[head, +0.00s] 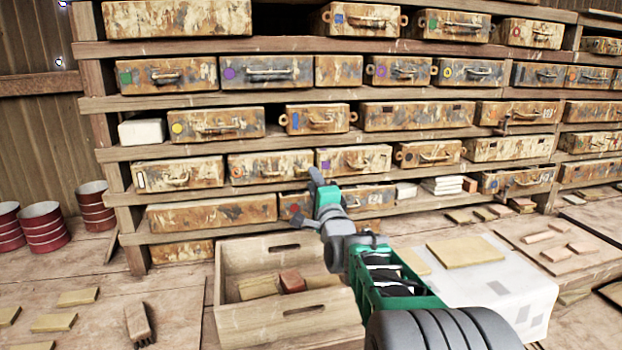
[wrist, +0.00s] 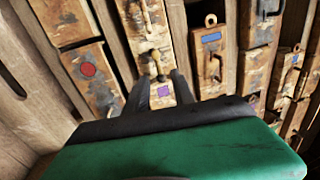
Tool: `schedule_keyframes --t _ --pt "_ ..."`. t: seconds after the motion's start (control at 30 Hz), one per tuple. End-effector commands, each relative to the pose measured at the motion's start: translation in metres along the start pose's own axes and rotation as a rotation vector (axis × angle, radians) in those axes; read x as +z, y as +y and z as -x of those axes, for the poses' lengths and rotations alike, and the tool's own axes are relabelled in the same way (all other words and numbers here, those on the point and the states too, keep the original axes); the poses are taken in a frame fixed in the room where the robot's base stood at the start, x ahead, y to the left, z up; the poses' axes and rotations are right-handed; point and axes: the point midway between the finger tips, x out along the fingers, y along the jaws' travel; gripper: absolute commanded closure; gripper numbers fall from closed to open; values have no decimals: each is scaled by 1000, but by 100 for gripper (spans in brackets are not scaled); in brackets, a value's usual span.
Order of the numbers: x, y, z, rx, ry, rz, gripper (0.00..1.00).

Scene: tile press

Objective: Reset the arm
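My arm (head: 385,280) reaches from the bottom right toward the shelf. My gripper (head: 316,197) is raised in front of the lower shelf rows, above the wooden crate. In the wrist view its two dark fingers (wrist: 160,92) stand apart with a gap between them. Nothing shows held in the gap. Behind them is a rusty mould box with a purple square (wrist: 163,91) and a handle. That purple-marked box (head: 353,160) also shows in the head view, just above and right of the gripper. I cannot tell how far the fingers are from it.
A wooden crate (head: 232,272) with several blocks stands on the floor below the gripper. Red drums (head: 46,228) stand at left. Shelves (head: 120,102) of rusty boxes fill the back.

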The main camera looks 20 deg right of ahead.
Motion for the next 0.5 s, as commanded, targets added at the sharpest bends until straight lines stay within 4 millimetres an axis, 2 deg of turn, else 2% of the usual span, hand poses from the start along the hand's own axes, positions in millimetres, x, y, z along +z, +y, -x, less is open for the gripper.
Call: schedule_keyframes --t 0.1,0.2,0.5 --pt "-1 2 24 0 2 0 70" --pt "-1 1 36 0 2 0 70" --pt "0 1 39 2 1 0 70"
